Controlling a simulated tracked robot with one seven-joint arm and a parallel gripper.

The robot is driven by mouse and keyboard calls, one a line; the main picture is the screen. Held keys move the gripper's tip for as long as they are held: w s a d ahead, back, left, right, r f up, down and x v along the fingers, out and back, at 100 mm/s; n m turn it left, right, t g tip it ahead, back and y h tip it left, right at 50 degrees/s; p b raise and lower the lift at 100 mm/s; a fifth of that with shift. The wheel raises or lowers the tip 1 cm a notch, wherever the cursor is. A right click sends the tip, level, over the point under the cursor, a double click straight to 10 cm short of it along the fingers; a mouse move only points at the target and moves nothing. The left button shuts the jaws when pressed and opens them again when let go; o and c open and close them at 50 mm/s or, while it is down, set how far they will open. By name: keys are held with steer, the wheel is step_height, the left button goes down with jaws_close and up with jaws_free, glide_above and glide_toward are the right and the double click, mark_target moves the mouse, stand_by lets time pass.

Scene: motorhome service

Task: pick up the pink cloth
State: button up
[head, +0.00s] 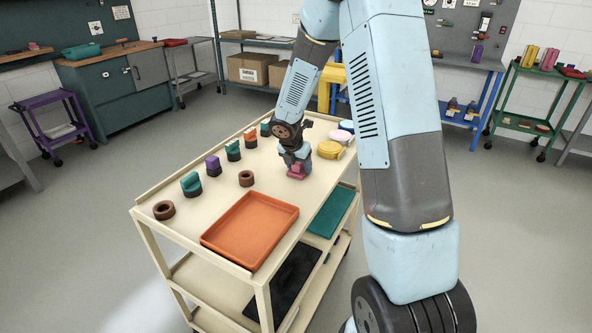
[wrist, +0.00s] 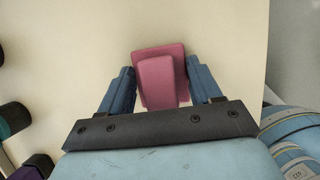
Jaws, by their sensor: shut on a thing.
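The pink cloth (wrist: 157,77) is a small folded block, seen between the two blue fingers of my gripper (wrist: 158,88) in the wrist view. The fingers are shut on its sides. In the head view, the pink cloth (head: 296,172) shows just under my gripper (head: 295,165), over the cream cart top (head: 205,216). I cannot tell whether it touches the cart top or is slightly above it.
An orange tray (head: 250,230) lies at the cart's near end. Several teal, purple and brown pieces stand along the left side.

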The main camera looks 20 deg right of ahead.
steer(key=c, duration=0.3)
steer(key=shift+r, duration=0.65)
steer(key=s+d+r, duration=0.1)
steer(key=s+r, duration=1)
steer(key=s, duration=0.3)
steer(key=shift+r, duration=0.4)
